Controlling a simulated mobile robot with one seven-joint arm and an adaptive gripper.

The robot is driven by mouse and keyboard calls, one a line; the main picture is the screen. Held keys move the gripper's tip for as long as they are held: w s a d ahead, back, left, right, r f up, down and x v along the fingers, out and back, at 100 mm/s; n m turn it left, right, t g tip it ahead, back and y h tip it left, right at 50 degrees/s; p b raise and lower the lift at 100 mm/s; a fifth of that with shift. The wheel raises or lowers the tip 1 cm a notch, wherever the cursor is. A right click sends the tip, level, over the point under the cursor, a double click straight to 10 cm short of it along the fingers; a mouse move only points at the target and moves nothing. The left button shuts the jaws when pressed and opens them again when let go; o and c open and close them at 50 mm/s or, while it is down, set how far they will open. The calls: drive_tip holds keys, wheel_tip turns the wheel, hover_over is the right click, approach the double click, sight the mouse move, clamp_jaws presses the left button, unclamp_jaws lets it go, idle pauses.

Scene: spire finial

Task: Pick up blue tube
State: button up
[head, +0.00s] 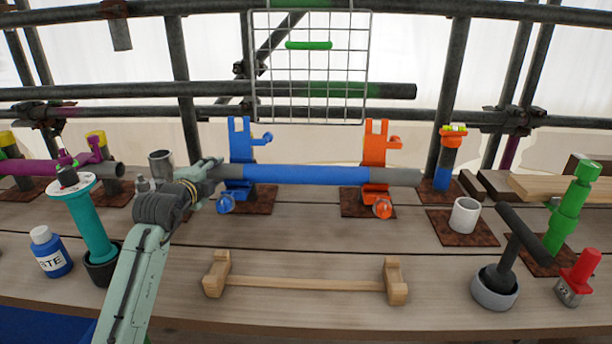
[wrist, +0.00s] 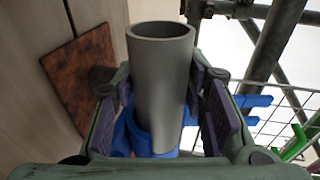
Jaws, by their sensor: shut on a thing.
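The blue tube (head: 305,175) is a level grey pipe with a long blue middle and bare grey ends. It spans the blue clamp stand (head: 240,135) and the orange clamp stand (head: 375,142); I cannot tell whether it rests in them. My gripper (head: 208,172) is at its left grey end. In the wrist view, my gripper (wrist: 165,95) has its purple pads on either side of the hollow grey end of the blue tube (wrist: 162,75), shut on it. Blue parts (wrist: 150,138) show behind that end.
A wooden cradle (head: 300,284) stands in front, with clear bench around it. At left are a teal spool post (head: 92,225) and a paste bottle (head: 51,252). A wire grid (head: 310,65) hangs behind.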

clamp_jaws()
